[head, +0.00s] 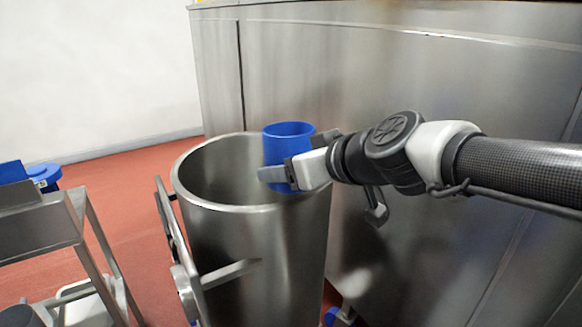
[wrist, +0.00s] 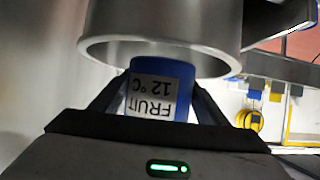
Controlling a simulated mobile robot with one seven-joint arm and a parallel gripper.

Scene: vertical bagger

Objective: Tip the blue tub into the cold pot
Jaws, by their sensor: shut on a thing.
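The blue tub (head: 288,145) is held in my gripper (head: 293,158), with its open top up in the head view; its contents do not show. It appears over the right part of the mouth of a tall steel pot (head: 265,250). I cannot tell how far its base is above or inside the rim. Nothing visible marks this pot as cold. In the wrist view my gripper (wrist: 160,97) has a finger on each side of the tub (wrist: 162,72), whose label reads "FRUIT 12 °C" upside down. The pot (wrist: 165,25) shows beyond the tub there.
A large steel machine body (head: 400,75) stands behind and right of the pot. A steel bar frame (head: 180,245) stands at the pot's left. A steel cart (head: 45,225) with blue items is at the far left. Red floor (head: 130,195) lies open between cart and pot.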

